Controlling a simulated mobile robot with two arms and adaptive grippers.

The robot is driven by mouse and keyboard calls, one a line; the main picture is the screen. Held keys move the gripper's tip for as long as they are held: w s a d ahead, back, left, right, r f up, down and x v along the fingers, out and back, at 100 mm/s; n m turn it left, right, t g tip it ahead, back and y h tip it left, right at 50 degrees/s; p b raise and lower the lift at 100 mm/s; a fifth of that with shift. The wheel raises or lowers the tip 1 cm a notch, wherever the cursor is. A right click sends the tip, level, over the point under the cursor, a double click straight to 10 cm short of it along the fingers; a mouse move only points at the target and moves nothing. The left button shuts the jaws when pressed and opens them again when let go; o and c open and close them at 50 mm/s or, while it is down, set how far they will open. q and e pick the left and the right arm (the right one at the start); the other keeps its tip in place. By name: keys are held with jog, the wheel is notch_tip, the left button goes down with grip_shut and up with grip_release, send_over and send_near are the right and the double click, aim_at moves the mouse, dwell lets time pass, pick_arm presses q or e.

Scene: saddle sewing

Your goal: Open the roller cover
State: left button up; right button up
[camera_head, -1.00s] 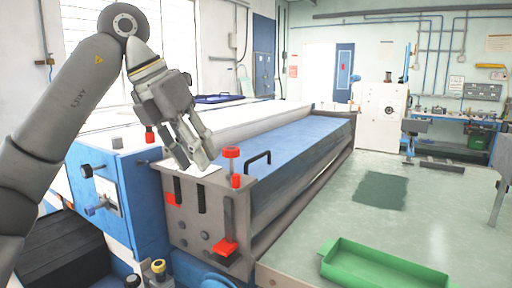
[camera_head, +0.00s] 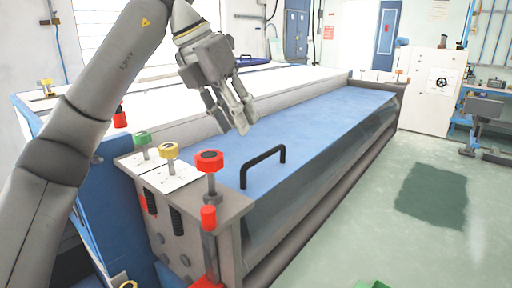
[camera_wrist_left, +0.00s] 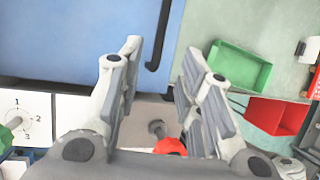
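The roller cover (camera_head: 325,118) is a long blue panel on the machine, lying closed. A black handle (camera_head: 264,163) stands up near its front end. My left gripper (camera_head: 240,124) is above the cover's near end, a little behind and left of the handle in the head view, apart from it. Its fingers are spread and empty. In the left wrist view the handle (camera_wrist_left: 157,45) shows between and beyond the fingers (camera_wrist_left: 157,75), with the blue cover (camera_wrist_left: 60,38) at upper left. My right gripper is not in view.
Red (camera_head: 209,162), yellow (camera_head: 168,151) and green (camera_head: 142,139) knobs stand on the machine's end plate, close to the handle. A green tray (camera_wrist_left: 238,64) and a red bin (camera_wrist_left: 278,115) show in the left wrist view. Open floor (camera_head: 400,235) lies to the right.

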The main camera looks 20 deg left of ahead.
aim_at(251, 180)
pick_arm(q)
jog(key=x, duration=0.7)
jog(key=shift+w+f+p, duration=0.2)
jog(key=shift+f+p, duration=0.1)
jog(key=shift+d+f, duration=0.2)
jog(key=shift+f, duration=0.25)
jog(key=shift+w+f, duration=0.1)
jog(key=shift+c, duration=0.8)
grip_shut()
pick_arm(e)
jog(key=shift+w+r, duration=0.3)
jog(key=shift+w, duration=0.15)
